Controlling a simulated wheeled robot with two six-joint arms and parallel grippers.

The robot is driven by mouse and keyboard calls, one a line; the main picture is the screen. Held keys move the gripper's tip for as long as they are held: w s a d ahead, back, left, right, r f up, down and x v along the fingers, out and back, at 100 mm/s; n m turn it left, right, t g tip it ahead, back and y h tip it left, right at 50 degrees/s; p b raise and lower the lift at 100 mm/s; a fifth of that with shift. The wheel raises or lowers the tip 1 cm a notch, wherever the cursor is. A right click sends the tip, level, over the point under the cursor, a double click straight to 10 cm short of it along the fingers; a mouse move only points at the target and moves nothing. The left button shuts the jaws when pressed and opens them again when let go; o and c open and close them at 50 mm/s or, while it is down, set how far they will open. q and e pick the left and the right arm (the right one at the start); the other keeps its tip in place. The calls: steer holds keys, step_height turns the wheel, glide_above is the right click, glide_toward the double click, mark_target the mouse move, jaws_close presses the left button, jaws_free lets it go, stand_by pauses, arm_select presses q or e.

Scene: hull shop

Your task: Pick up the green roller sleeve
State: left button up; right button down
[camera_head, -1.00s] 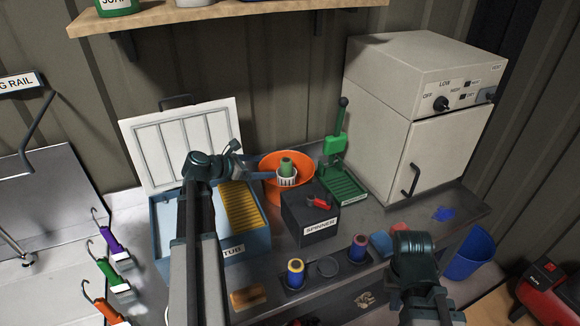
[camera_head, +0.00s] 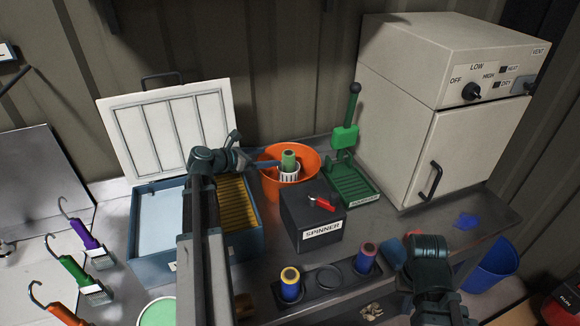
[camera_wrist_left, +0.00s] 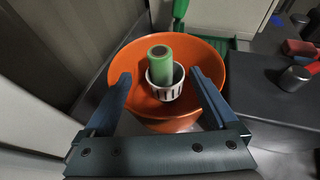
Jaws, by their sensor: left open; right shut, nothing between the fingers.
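The green roller sleeve (camera_head: 289,159) stands upright in a white slotted basket (camera_head: 289,176) inside an orange bucket (camera_head: 313,163). In the left wrist view the sleeve (camera_wrist_left: 160,62) shows between and beyond my open fingers, apart from both. My left gripper (camera_head: 262,166) is open and empty at the bucket's left side; its fingers (camera_wrist_left: 163,84) reach over the near part of the bucket in the wrist view. My right arm (camera_head: 429,262) is at the lower right of the head view; its fingertips are not clearly visible.
The black spinner box (camera_head: 310,215) with a red-handled switch stands right in front of the bucket. A green press (camera_head: 350,175) is to its right, and the blue tub (camera_head: 160,240) with raised white lid is left. Blue and red rollers (camera_head: 290,284) stand in a front rack.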

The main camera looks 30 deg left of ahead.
mark_target(284, 156)
arm_select(q)
steer(key=b+x, duration=0.2)
steer(key=x, duration=0.5)
steer(key=shift+f+b, duration=0.1)
steer(key=shift+b, duration=0.3)
steer(key=shift+w+d+f, duration=0.15)
steer(key=shift+w+d, duration=0.15)
steer(key=shift+w, duration=0.3)
steer(key=b+x, duration=0.2)
steer(key=x, duration=0.2)
steer(key=shift+w+f, duration=0.15)
steer(key=shift+f, duration=0.1)
steer(key=shift+w+d+f, duration=0.1)
steer(key=shift+w, duration=0.25)
steer(key=shift+c, duration=0.5)
steer(key=c, duration=1.3)
steer(key=shift+c, duration=0.2)
step_height(284, 156, up, 10)
steer(key=p, duration=0.9)
steer(key=shift+p, duration=0.35)
